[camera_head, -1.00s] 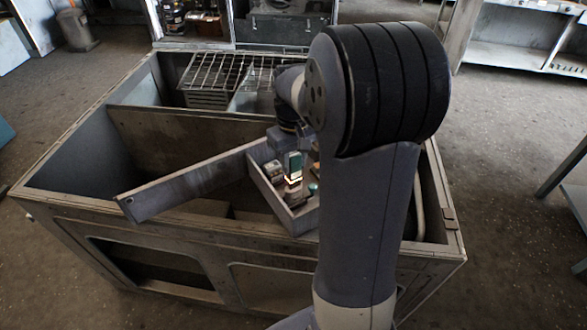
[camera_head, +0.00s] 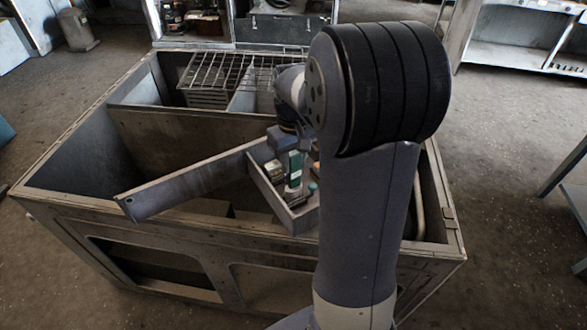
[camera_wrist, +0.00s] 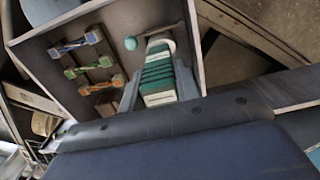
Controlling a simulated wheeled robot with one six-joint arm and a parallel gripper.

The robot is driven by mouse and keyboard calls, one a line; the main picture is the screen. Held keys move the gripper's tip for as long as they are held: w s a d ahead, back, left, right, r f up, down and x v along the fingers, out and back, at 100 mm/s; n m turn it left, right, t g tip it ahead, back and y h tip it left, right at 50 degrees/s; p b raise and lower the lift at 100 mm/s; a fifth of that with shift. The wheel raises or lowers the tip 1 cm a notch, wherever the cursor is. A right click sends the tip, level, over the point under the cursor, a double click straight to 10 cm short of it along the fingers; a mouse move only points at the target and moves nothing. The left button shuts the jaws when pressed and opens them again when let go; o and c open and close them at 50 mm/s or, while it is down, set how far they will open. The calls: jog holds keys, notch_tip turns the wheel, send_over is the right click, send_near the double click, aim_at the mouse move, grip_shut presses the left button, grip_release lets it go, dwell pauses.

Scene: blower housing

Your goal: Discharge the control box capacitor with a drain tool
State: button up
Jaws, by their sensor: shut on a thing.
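The control box (camera_head: 280,205) is an open grey box at the near right of the housing. Its long lid or panel (camera_head: 180,190) swings out to the left. My gripper (camera_wrist: 158,92) is shut on a green, ribbed tool with white end parts, which I take as the drain tool (camera_wrist: 157,72). The tool is upright inside the box in the head view (camera_head: 295,170).
Three coloured fuse-like parts (camera_wrist: 88,72) sit on a rack beside the tool. The box walls stand close around my gripper. The housing (camera_head: 60,205) has open compartments, with wire racks (camera_head: 215,75) at the back. A bench (camera_head: 510,50) stands at the far right.

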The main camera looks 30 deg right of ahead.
jog(key=shift+r+p, duration=3.05)
jog(key=shift+r, duration=0.45)
